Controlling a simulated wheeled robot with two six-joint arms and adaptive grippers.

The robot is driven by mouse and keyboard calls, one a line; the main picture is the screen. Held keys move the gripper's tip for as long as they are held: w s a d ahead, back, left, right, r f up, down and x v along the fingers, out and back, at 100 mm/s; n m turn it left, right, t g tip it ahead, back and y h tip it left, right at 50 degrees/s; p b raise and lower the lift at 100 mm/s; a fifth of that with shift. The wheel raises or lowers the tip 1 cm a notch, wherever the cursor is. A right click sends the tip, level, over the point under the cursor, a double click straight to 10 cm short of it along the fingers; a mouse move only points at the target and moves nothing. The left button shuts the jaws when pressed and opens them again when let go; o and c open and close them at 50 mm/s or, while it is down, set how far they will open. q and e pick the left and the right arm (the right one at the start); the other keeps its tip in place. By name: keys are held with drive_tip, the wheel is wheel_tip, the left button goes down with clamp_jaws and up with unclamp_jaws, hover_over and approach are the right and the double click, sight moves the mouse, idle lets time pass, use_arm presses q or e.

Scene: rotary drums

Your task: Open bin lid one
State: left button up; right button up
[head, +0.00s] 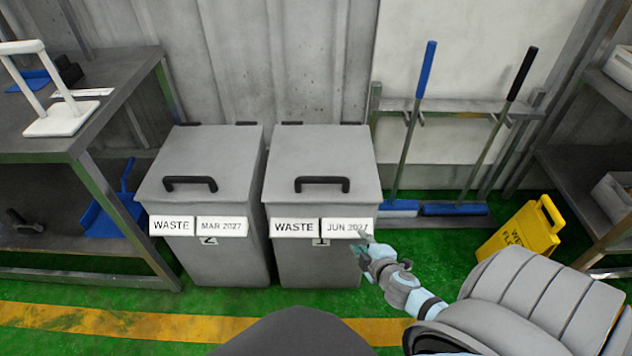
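Bin one (320,262) is a grey bin marked 1, with "WASTE" and "JUN 2027" labels on its front. Its grey lid (320,155) is closed and has a black handle (322,180). My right gripper (363,240) is at the bin's front right, just below the "JUN 2027" label and lower than the handle. It is apart from the handle; its fingers are too small to tell whether they are open or shut. My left gripper is not in view.
Bin two (225,262), with a closed lid, stands close on the left. A metal table (85,130) is at the far left. Brooms (412,130) hang at the back right, and a yellow wet-floor sign (525,230) stands at the right. Green floor lies in front.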

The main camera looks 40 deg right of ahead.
sight(324, 182)
drive_tip(key=w+a+r+n+t+b, duration=0.25)
drive_tip(key=w+r+n+t, duration=0.2)
drive_tip(key=w+r, duration=0.4)
drive_tip(key=shift+m, duration=0.25)
drive_tip(key=x, duration=0.4)
drive_tip(key=r+x, duration=0.1)
drive_tip(key=x, duration=0.6)
drive_tip(key=shift+w+d+r, duration=0.15)
drive_tip(key=shift+w+d, duration=0.15)
drive_tip(key=shift+d, duration=0.05)
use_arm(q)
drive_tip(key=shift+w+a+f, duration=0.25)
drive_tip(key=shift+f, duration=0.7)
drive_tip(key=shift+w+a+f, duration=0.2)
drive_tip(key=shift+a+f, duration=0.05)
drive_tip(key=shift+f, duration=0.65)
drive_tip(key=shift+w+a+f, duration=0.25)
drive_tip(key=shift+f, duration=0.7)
use_arm(e)
clamp_jaws()
